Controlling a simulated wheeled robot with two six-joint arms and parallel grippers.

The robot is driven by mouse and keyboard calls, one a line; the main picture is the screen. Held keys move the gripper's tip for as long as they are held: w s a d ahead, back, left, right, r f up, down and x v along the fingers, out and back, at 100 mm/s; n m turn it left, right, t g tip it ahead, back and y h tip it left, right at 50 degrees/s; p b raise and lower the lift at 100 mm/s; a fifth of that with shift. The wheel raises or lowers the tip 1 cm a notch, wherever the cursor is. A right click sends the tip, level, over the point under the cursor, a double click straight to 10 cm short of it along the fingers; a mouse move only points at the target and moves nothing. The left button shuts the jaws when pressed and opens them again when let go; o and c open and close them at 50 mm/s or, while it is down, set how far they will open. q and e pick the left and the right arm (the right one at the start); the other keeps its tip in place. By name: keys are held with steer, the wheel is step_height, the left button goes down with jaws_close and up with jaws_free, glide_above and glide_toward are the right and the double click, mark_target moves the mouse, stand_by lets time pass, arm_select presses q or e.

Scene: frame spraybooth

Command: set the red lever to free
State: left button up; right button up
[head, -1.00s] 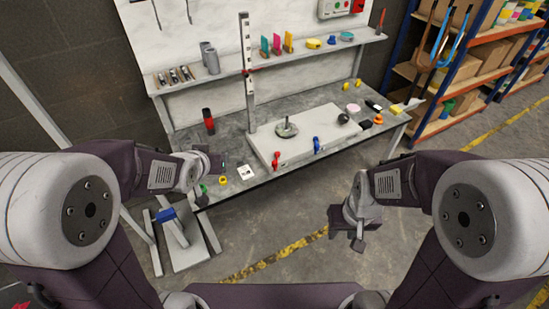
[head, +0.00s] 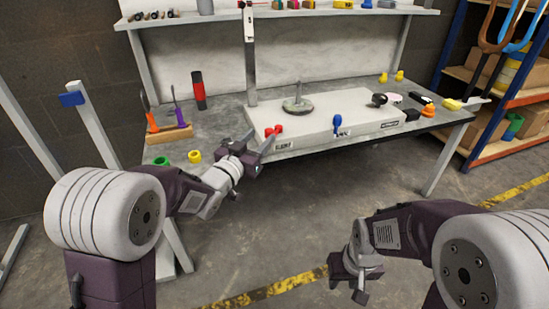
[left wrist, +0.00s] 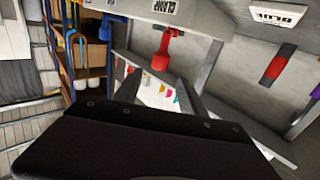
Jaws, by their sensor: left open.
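The red lever (head: 273,130) is on the front left edge of a pale box (head: 355,108) on the bench. A blue lever (head: 337,123) is further right on the same edge. My left gripper (head: 256,143) is open at the red lever, its fingers pointing toward it. In the left wrist view, the red lever (left wrist: 163,52) shows just beyond the open left gripper (left wrist: 158,82), roughly in line with the gap. I cannot tell if they touch. My right gripper (head: 350,287) hangs low in front of the bench, away from it; its jaw state is unclear.
A round grey disc with a post (head: 298,104) stands on the box. On the bench left are a tool holder (head: 168,134), a red and black cylinder (head: 198,90), and green and yellow rings (head: 194,156). A vertical grey post (head: 250,55) rises behind the box.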

mark_target(273, 131)
arm_select(q)
step_height(273, 131, down, 2)
steer(key=shift+s, duration=0.1)
steer(key=shift+w+d+r+p, duration=0.3)
steer(key=shift+r, duration=0.05)
steer(key=shift+w+d+r+p, duration=0.1)
steer(key=shift+w+d+p, duration=0.25)
steer(key=shift+w+p, duration=0.25)
steer(key=b+x, duration=0.1)
steer(key=x, duration=0.1)
steer(key=b+x, duration=0.1)
steer(key=x, duration=0.1)
steer(key=f+b+x, duration=0.1)
steer(key=x, duration=0.1)
steer(key=shift+w, duration=0.1)
steer(key=shift+w+d+r, duration=0.2)
steer(key=shift+w, duration=0.2)
jaws_close()
arm_select(e)
step_height(273, 131, down, 3)
steer(key=shift+r, duration=0.1)
